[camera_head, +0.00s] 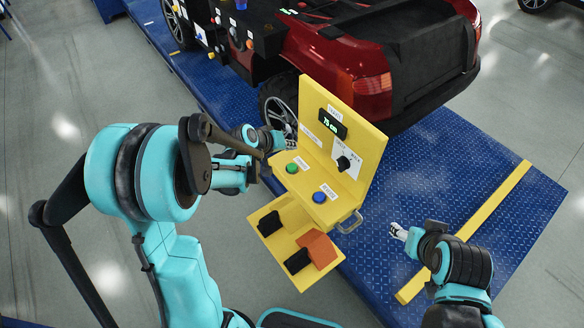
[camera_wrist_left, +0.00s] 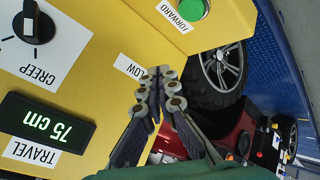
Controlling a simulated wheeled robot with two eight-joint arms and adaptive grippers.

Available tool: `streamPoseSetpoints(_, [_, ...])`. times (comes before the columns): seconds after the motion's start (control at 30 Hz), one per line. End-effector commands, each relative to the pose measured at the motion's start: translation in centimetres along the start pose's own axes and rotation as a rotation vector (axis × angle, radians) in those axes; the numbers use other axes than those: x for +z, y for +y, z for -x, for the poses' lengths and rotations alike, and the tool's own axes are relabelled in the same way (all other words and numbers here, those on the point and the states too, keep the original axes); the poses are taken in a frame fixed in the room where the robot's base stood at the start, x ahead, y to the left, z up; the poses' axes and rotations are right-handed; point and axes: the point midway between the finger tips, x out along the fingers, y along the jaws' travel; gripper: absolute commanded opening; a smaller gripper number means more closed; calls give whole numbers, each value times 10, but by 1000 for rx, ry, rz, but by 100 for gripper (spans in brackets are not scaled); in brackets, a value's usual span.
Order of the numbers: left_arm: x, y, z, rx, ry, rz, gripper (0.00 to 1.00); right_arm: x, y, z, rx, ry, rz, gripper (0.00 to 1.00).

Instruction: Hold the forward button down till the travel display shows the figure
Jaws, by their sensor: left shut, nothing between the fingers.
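The green forward button (camera_head: 292,168) sits on the yellow console's sloped desk; the left wrist view shows it (camera_wrist_left: 190,8) at the top edge beside its FORWARD label. The travel display (camera_head: 331,122) is on the upright panel; in the left wrist view (camera_wrist_left: 46,122) it reads 75 cm. My left gripper (camera_head: 291,144) is shut and empty, just left of the upright panel and above the green button, apart from it. Its closed fingertips (camera_wrist_left: 160,75) cover part of a white label reading LOW. My right gripper (camera_head: 396,231) is right of the console; its finger opening is unclear.
A blue button (camera_head: 319,197) sits right of the green one. A black knob (camera_head: 344,163) is on the panel, by a CREEP label. A red car (camera_head: 340,60) stands behind on the blue platform (camera_head: 440,160). A yellow bar (camera_head: 470,225) lies right.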

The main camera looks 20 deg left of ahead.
Motion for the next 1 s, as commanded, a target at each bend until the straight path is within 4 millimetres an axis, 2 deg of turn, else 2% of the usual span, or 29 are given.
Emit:
streamPoseSetpoints(0.5, [36, -36, -50, 0, 0, 0, 0, 33, 0, -47, 0, 0, 0, 57])
streamPoseSetpoints(1.0, [38, -38, -52, 0, 0, 0, 0, 35, 0, -49, 0, 0, 0, 57])
